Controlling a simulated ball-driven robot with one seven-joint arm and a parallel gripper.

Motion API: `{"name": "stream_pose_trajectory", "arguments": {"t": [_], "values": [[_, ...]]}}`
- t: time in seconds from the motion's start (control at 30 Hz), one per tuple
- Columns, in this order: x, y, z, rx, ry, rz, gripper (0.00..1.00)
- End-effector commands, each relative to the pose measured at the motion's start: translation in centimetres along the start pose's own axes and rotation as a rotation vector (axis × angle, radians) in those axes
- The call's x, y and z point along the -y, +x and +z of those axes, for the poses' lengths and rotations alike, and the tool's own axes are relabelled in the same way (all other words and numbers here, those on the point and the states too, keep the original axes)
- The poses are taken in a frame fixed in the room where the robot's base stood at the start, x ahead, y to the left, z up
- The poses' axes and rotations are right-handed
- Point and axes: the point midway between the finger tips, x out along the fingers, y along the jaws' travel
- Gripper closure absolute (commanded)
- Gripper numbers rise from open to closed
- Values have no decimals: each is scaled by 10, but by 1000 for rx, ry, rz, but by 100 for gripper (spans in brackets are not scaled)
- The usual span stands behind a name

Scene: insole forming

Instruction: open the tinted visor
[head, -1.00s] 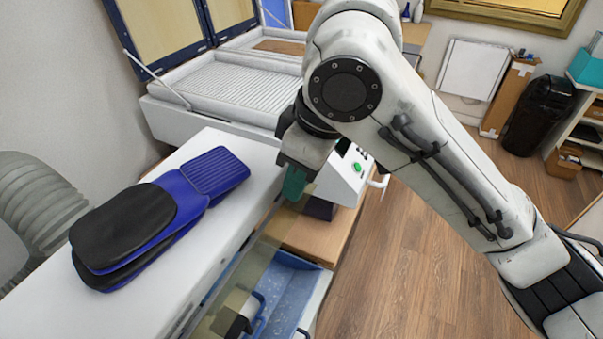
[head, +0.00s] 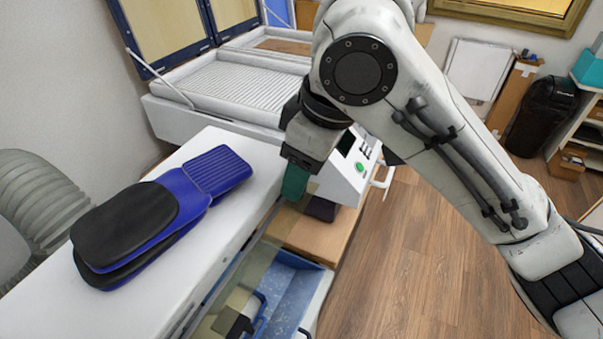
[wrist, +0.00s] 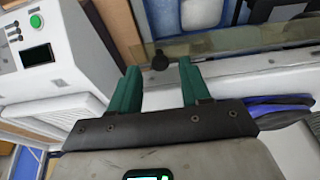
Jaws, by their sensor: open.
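The tinted visor (head: 256,263) is a see-through, olive-yellow strip along the front edge of the white machine (head: 130,270) in the head view. In the wrist view the visor (wrist: 235,43) runs across the upper right. A small dark knob (wrist: 160,61) at its left end shows between my fingertips, apparently untouched. In the head view my gripper (head: 295,184) hangs near the visor's far end. My arm hides part of the area behind it.
A blue and black insole assembly (head: 125,225) lies on the white machine. A control box with a green button (head: 361,168) stands just right of my gripper. A blue-lined drawer (head: 290,285) is below the visor. Open wood floor (head: 400,280) lies to the right.

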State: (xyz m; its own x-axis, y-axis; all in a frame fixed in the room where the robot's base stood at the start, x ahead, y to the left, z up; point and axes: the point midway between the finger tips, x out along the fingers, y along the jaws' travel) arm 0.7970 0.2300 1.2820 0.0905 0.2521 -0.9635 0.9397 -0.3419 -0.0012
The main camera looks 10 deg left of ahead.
Motion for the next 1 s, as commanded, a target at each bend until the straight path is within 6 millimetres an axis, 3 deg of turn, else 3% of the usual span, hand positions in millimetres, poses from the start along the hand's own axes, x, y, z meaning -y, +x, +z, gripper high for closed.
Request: {"name": "stream_pose_trajectory", "arguments": {"t": [0.3,0.5,1.0], "values": [[-1,-59,0,0,0,6,53],[-1,-86,0,1,0,3,53],[0,-95,0,1,0,0,53]]}}
